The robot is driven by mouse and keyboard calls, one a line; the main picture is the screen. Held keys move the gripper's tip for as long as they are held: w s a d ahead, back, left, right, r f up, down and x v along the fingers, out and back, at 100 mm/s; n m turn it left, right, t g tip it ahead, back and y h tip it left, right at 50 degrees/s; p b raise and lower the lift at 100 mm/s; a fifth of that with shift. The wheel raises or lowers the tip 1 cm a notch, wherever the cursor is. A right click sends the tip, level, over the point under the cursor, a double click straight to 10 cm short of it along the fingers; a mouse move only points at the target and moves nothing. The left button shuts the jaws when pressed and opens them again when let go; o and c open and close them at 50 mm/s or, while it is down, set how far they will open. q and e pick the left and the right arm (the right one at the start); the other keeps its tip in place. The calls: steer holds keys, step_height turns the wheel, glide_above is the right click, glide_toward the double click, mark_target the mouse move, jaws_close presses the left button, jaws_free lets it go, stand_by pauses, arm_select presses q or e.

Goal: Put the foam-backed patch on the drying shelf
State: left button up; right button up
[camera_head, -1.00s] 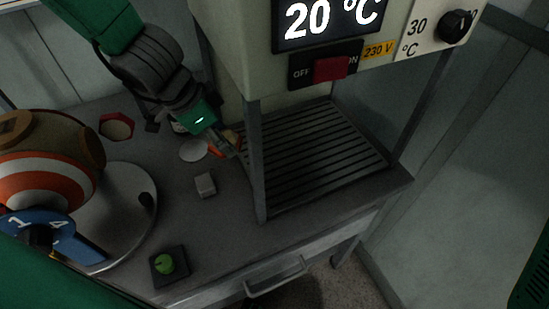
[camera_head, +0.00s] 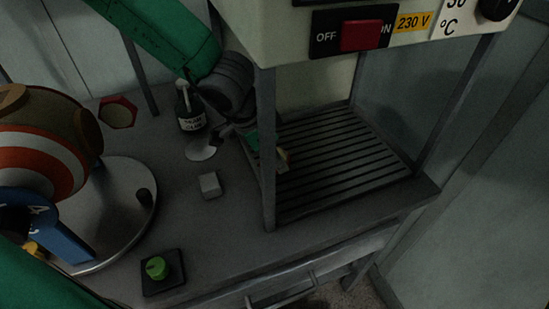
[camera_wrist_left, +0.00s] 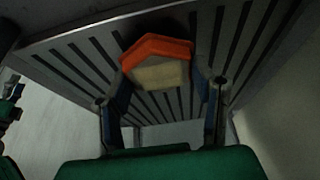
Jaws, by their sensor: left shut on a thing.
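The foam-backed patch shows in the left wrist view as an orange piece (camera_wrist_left: 156,48) with a pale foam layer, between the fingers of my left gripper (camera_wrist_left: 161,82). In the head view the patch (camera_head: 287,156) is small and partly hidden at the gripper's tip. My left gripper (camera_head: 278,158) is shut on it, reaching past the front post over the left part of the drying shelf. The drying shelf (camera_head: 345,165) is a dark slatted rack under the heater box. I cannot tell whether the patch touches the slats. My right gripper is not in view.
The shelf's metal front post (camera_head: 268,150) stands close to my left gripper. A dark bottle (camera_head: 190,112), a pale disc (camera_head: 200,152), a grey block (camera_head: 210,185) and a green button (camera_head: 157,267) are on the table. Most slats are bare.

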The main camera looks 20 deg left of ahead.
arm_select(q)
steer(key=shift+f+b, duration=0.5)
steer(key=shift+f, duration=0.25)
steer(key=shift+a+r, duration=0.1)
steer(key=shift+a, duration=0.05)
steer(key=o, duration=0.9)
